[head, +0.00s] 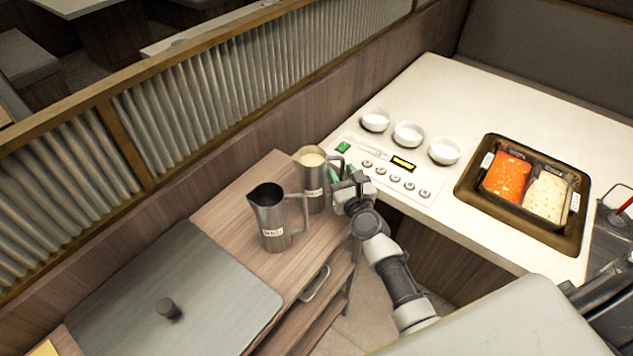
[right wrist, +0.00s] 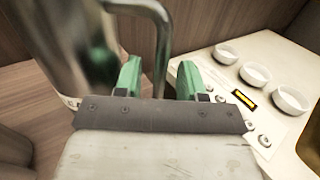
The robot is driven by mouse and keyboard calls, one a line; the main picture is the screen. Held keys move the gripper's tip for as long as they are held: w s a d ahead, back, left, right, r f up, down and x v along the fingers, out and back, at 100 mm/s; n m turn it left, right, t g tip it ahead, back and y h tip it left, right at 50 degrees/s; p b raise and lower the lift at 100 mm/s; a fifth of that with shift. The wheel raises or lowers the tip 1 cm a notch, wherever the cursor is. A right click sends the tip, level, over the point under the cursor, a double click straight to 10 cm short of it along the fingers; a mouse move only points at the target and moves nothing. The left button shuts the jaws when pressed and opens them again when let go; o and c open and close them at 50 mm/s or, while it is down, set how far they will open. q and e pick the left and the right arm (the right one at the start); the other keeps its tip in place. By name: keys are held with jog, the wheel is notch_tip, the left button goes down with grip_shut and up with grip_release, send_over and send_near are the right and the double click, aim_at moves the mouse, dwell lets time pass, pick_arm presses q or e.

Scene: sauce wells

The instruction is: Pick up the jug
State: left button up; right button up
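Two metal jugs stand upright on the wooden cart top. The rear jug (head: 313,192) holds a pale cream-coloured filling; the front jug (head: 270,225) looks dark inside. Both have handles on their right side and a small label too small to read. My right gripper (head: 343,175) is at the rear jug's handle. In the right wrist view, its green fingers (right wrist: 158,80) are apart, with the metal handle (right wrist: 162,45) showing between them and the jug body (right wrist: 65,45) to the left. Whether a finger touches the handle is unclear. My left gripper is not in view.
Three white bowls (head: 408,134) stand on the pale table behind a button panel (head: 390,170). A dark tray (head: 470,190) with red and white sauces is at right. A grey lid with a knob (head: 168,308) covers the cart's front. A ribbed partition (head: 190,105) runs behind the cart.

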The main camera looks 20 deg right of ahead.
jog(key=shift+s, duration=0.1)
grip_shut()
jog(key=shift+r, duration=0.1)
jog(key=shift+r, duration=0.1)
